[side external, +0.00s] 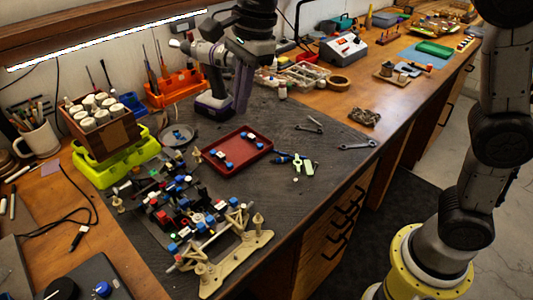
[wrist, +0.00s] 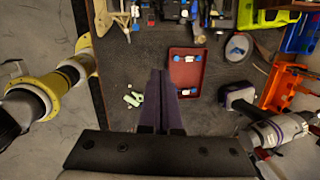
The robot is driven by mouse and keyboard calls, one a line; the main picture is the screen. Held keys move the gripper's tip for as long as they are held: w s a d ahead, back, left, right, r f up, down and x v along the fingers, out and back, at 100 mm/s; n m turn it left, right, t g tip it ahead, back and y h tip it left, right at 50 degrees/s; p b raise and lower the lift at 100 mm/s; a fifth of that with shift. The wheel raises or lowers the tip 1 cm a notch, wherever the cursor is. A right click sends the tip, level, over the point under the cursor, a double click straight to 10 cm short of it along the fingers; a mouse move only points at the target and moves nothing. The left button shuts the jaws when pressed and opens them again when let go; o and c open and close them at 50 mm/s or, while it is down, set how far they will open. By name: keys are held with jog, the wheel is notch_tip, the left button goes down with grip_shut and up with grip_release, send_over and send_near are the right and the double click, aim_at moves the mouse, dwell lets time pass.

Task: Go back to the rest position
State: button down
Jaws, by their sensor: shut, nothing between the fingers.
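My gripper (side external: 240,112) is shut and empty. It hangs above the dark work mat (side external: 330,150), behind the red tray (side external: 237,165) in the side view. In the wrist view its two purple-grey fingers (wrist: 158,73) lie together, pointing toward the mat just left of the red tray (wrist: 186,56). The tray holds a few small blue and white parts. The partly built racecar, with a beige frame (side external: 238,265) and red, blue and black parts, sits at the front of the mat, clear of my gripper.
A cordless drill (side external: 208,65) stands close beside my gripper. An orange holder (side external: 175,88), a yellow-green bin (side external: 115,165) and a box of white rolls (side external: 98,122) stand at the left. The mat's right side is mostly clear.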

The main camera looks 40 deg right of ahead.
jog(key=s+d+r+n+t, duration=0.1)
jog(key=s+d+r+n, duration=0.1)
jog(key=s+d, duration=0.45)
jog(key=s+d+r+n+t, duration=0.2)
jog(key=s+d, duration=0.4)
jog(key=s, duration=0.1)
jog(key=s+d+f+n+t+h, duration=0.1)
jog(key=s+d+f+n, duration=0.2)
jog(key=s+f+n, duration=0.7)
jog(key=shift+s+d+n, duration=0.15)
jog(key=shift+n, duration=2.25)
jog(key=shift+f, duration=0.1)
